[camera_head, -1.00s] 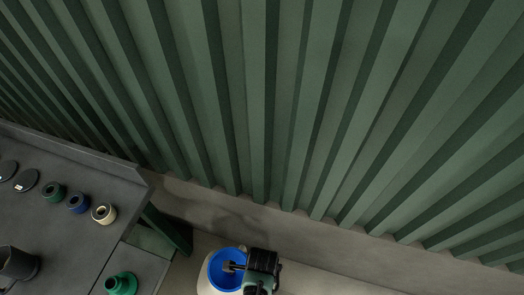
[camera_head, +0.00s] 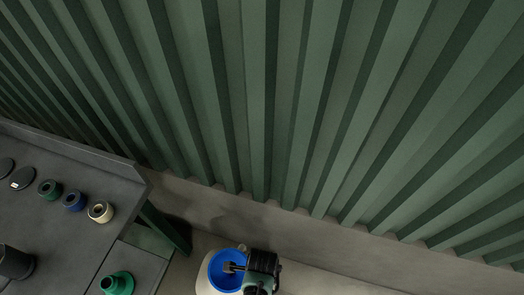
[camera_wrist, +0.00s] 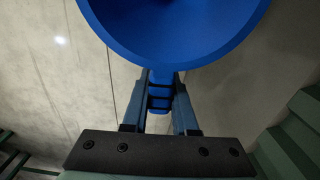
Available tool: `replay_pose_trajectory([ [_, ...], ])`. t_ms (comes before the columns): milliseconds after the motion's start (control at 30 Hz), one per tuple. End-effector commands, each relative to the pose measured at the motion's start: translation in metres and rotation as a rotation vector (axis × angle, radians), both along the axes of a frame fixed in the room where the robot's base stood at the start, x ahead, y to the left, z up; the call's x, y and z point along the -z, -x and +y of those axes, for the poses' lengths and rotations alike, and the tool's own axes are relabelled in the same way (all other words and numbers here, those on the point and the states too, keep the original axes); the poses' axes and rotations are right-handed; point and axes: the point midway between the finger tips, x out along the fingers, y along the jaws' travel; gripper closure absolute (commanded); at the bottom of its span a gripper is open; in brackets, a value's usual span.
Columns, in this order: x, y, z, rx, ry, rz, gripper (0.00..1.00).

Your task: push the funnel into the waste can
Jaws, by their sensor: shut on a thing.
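The blue funnel (camera_head: 217,277) shows at the bottom of the head view, its wide mouth facing up. My gripper (camera_head: 232,267) comes in from the right and is shut on the funnel's edge. In the wrist view the funnel (camera_wrist: 175,30) fills the top, and my gripper's fingers (camera_wrist: 160,92) close on a blue tab below its rim. A cream rounded thing (camera_head: 203,284), perhaps the waste can, shows under and around the funnel. Its lower part is cut off by the frame. I cannot tell whether the funnel touches it.
A dark grey table (camera_head: 75,225) stands at the left with several small rings, a dark mug (camera_head: 15,263) and a green flanged piece (camera_head: 117,283). A green corrugated wall (camera_head: 300,100) rises behind. Grey floor (camera_head: 330,280) is clear to the right.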

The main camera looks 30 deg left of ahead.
Motion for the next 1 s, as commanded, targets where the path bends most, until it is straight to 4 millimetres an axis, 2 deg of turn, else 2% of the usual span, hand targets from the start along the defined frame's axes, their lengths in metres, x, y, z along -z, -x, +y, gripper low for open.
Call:
replay_pose_trajectory([
  [467,-0.0002,-0.0001,0.0001,0.000,0.000,-0.001,1.00],
  [500,-0.0002,-0.0001,0.0001,0.000,0.000,-0.001,0.68],
  [667,-0.0002,-0.0001,0.0000,0.000,0.000,-0.001,0.39],
  [1000,-0.0001,0.0002,-0.0001,0.000,0.000,0.000,0.39],
])
